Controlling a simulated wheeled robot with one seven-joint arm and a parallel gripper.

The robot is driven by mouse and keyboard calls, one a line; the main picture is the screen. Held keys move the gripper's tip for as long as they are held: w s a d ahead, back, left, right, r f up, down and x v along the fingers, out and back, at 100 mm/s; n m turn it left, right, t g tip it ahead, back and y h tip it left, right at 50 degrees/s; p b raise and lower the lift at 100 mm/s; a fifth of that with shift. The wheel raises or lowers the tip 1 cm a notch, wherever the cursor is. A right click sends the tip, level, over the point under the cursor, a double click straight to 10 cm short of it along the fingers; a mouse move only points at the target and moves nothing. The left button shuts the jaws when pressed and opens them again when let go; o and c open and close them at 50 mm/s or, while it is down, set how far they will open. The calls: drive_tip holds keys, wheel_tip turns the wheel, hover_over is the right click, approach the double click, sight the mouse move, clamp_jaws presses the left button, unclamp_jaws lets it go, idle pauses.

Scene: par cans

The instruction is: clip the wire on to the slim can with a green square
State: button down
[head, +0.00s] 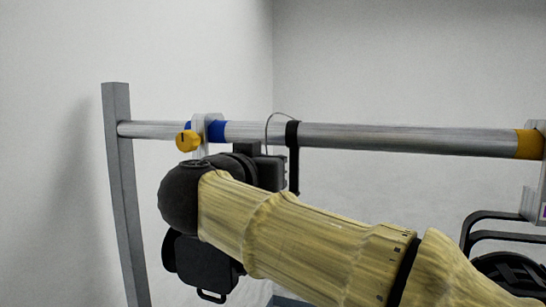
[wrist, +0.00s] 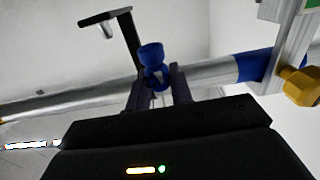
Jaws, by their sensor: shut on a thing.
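In the wrist view my gripper (wrist: 160,82) is shut on a small blue clip (wrist: 151,56) with a ring-like lower part, taken to be the wire's end. A thin grey wire (head: 268,125) arcs over the bar in the head view. A green square (wrist: 312,4) shows at the top right corner of the wrist view, on a grey clamp (wrist: 290,45) with a yellow knob (wrist: 300,86). The clamp also shows in the head view (head: 200,125). The slim can's body is not clearly seen. In the head view my arm hides the clip and most of the gripper.
A horizontal metal bar (head: 400,138) runs from a grey post (head: 117,150) to the right, with blue (head: 217,131) and yellow (head: 528,144) bands. A black hook (head: 292,150) hangs on it near my gripper. A black fixture (head: 508,270) hangs at right.

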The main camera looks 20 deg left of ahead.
drive_tip(key=shift+w+a+f+p, duration=0.1)
drive_tip(key=shift+w+a+p, duration=0.05)
drive_tip(key=shift+a+p, duration=1.95)
drive_tip(key=shift+w+a+f+p, duration=0.1)
drive_tip(key=shift+w+a+p, duration=0.05)
drive_tip(key=shift+a+p, duration=1.9)
drive_tip(key=shift+a+b, duration=0.35)
drive_tip(key=shift+b, duration=0.05)
drive_tip(key=shift+f, duration=1.25)
idle(0.4)
drive_tip(key=c, duration=1.2)
unclamp_jaws()
drive_tip(key=shift+o, duration=0.2)
drive_tip(key=shift+s, duration=0.1)
drive_tip(key=s+a+b, duration=0.1)
drive_tip(key=s+b, duration=0.4)
drive_tip(key=s, duration=1.2)
drive_tip(key=shift+s+a+b, duration=0.15)
drive_tip(key=shift+b, duration=0.2)
